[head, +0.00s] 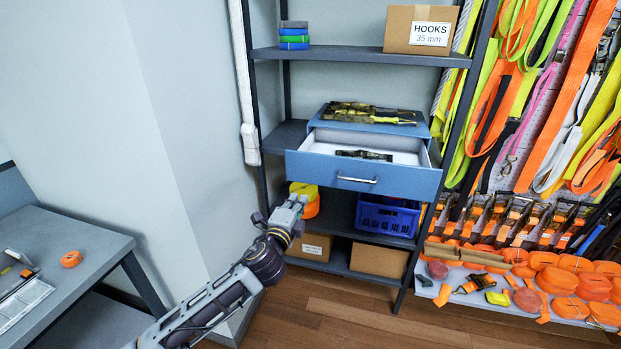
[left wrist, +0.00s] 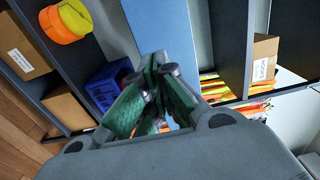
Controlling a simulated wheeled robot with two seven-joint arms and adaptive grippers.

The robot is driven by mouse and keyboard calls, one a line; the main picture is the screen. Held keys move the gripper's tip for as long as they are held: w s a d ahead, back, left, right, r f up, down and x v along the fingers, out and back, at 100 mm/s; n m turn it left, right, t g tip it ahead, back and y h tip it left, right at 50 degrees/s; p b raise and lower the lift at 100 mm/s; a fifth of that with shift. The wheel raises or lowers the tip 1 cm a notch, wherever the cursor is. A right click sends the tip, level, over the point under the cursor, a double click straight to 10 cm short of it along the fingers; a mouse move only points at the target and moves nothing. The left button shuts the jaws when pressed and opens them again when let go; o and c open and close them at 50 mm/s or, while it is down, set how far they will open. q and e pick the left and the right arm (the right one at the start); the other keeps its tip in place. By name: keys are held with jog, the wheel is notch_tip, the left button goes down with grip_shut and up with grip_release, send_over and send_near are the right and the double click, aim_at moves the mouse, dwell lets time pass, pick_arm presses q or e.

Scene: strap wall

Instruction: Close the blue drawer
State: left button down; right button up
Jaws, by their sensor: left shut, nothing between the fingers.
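The blue drawer (head: 363,174) stands pulled out from its blue cabinet (head: 419,129) on the middle shelf. It has a silver handle (head: 356,180) on its front, and a dark ratchet (head: 364,155) lies inside on the pale bottom. My left gripper (head: 298,203) is shut and empty, below and in front of the drawer's left end. In the left wrist view the shut fingers (left wrist: 157,90) show green pads, and a blue panel (left wrist: 160,28), likely the drawer front, lies beyond them. I cannot tell if they touch it. My right gripper is not in view.
Camouflage straps (head: 365,113) lie on the cabinet top. A blue crate (head: 388,214), orange and yellow rolls (head: 304,199) and cardboard boxes (head: 378,260) sit on the lower shelves. A dark shelf post (head: 263,165) stands at the left. Straps hang at the right; a grey table (head: 62,262) stands left.

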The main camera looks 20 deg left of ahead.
aim_at(313, 173)
pick_arm(q)
jog(key=shift+w, duration=0.15)
jog(key=shift+w+p, duration=1.15)
jog(key=shift+w, duration=5.7)
jog(key=shift+w, duration=0.15)
